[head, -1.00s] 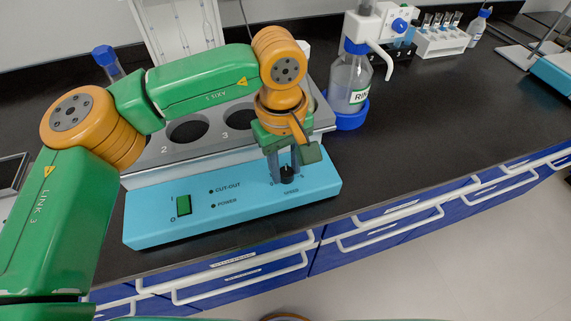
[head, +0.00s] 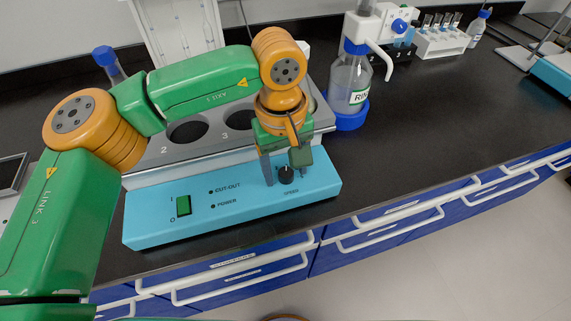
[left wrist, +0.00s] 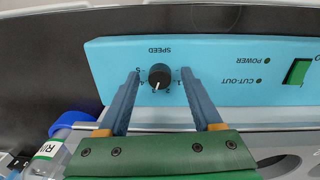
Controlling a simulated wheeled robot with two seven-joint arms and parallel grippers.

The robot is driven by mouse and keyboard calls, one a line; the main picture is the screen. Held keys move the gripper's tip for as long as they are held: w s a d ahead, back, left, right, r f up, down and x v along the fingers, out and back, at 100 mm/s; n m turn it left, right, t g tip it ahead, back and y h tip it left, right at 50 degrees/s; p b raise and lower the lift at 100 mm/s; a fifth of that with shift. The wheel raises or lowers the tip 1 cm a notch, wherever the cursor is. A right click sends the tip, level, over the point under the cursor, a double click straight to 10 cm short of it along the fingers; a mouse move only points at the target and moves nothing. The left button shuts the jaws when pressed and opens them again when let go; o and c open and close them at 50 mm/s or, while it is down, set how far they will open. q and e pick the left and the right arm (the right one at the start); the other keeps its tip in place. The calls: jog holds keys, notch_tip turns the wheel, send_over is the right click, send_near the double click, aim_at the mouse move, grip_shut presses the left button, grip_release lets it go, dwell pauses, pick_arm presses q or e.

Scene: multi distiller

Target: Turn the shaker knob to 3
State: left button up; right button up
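The shaker knob (head: 286,175) is a small round black dial on the blue front panel (head: 240,213) of the shaker, above the SPEED label. In the left wrist view the knob (left wrist: 159,76) sits inside a scale of printed numbers. Its white pointer aims down and slightly left in that view, apparently towards the 3. My left gripper (head: 285,172) is open, with one finger on each side of the knob. In the left wrist view a gap shows between the knob and each finger of the left gripper (left wrist: 160,73). My right gripper is not in view.
A green power switch (head: 184,206) is on the panel's left part. Behind the panel is the grey block with numbered round wells (head: 188,131). A bottle in a blue base (head: 350,119) stands to the right.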

aim_at(284, 174)
pick_arm(q)
jog(key=shift+r, duration=0.1)
notch_tip(284, 174, up, 7)
jog(key=shift+s+a, duration=0.1)
dwell(0.3)
